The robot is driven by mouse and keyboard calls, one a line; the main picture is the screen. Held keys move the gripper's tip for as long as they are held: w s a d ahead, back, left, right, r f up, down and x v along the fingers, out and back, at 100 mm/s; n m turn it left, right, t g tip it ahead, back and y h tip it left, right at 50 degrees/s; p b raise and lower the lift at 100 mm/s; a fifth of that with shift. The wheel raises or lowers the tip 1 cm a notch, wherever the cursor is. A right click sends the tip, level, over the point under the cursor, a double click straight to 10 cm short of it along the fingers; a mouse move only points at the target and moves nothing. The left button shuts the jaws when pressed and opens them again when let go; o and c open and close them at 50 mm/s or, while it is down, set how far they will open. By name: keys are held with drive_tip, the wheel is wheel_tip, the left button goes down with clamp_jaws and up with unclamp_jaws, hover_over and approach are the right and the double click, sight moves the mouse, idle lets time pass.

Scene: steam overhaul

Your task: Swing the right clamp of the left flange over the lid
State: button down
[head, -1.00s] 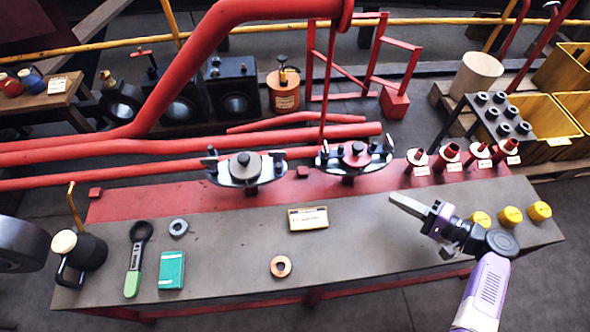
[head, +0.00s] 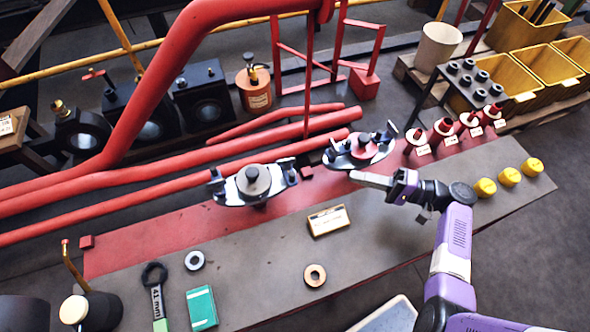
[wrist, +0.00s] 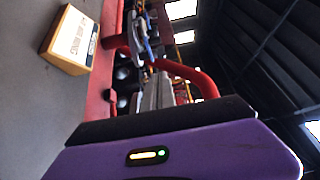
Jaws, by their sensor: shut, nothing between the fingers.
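The left flange (head: 230,190) stands on the red strip of the bench in the head view. The wrist view shows the shut fingers (wrist: 155,95) partly.
A label block (head: 329,220) lies on the bench in front of the flanges and shows in the wrist view (wrist: 72,40). A ring (head: 315,275), a teal box (head: 201,308) and a wrench (head: 157,295) lie nearer. Labelled red fittings (head: 441,134) and yellow caps (head: 509,176) stand right.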

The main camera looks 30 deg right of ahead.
drive_tip(key=shift+w+a, duration=0.1)
drive_tip(key=p, duration=0.1)
approach(289, 170)
wheel_tip(289, 170, up, 2)
drive_tip(key=w, duration=0.2)
drive_tip(key=a+p, duration=0.1)
drive_tip(key=a, duration=0.3)
drive_tip(key=shift+w, duration=0.1)
drive_tip(key=shift+a, duration=0.1)
idle(0.3)
drive_tip(key=shift+a+m+t+h, duration=0.15)
drive_tip(key=shift+m+t+h, duration=0.25)
drive_tip(key=shift+h, duration=0.1)
